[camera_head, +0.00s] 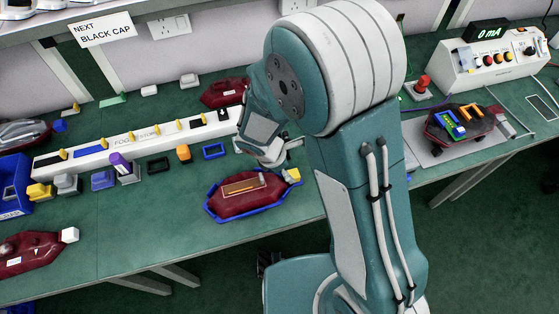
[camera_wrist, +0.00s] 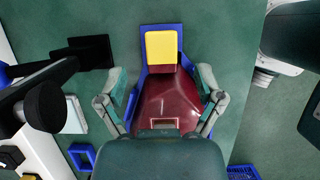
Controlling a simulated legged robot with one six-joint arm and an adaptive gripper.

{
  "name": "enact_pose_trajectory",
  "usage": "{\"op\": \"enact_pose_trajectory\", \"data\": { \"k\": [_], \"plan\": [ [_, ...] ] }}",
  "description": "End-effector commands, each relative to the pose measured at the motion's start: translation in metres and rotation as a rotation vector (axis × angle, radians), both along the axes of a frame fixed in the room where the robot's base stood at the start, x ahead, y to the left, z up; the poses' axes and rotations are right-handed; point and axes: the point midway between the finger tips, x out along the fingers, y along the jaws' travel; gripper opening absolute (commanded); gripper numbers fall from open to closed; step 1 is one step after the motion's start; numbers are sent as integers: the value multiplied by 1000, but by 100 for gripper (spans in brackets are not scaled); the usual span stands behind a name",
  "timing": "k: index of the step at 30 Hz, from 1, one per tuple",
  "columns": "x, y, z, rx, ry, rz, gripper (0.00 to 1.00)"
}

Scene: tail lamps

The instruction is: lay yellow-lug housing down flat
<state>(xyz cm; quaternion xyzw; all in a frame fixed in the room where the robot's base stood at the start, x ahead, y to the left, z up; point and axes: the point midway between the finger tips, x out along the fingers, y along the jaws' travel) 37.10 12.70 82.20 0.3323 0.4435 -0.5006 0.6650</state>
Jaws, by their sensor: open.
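The yellow-lug housing (camera_head: 243,203) is dark red with a yellow lug (camera_head: 291,175) at its right end. It lies in a blue tray (camera_head: 209,207) on the green bench and looks flat there. In the wrist view the yellow lug (camera_wrist: 161,47) points away from me, with the red body (camera_wrist: 165,100) below it. My gripper (camera_wrist: 162,82) is open, with one finger on each side of the housing; I cannot tell whether they touch it. In the head view my gripper (camera_head: 272,154) is just behind the housing, partly hidden by my arm.
A white strip with yellow clips (camera_head: 100,152) runs behind the housing. Small blocks and frames, including a blue frame (camera_head: 214,151), stand in front of it. Other red housings lie at the front left (camera_head: 28,254) and back (camera_head: 222,93). The bench in front is clear.

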Motion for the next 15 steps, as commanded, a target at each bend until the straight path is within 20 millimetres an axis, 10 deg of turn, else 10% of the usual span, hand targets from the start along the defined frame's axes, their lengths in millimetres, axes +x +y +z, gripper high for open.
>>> {"op": "enact_pose_trajectory", "data": {
  "k": [15],
  "plan": [
    [4, -15, -40, 0, 0, -2, 86]
  ]
}}
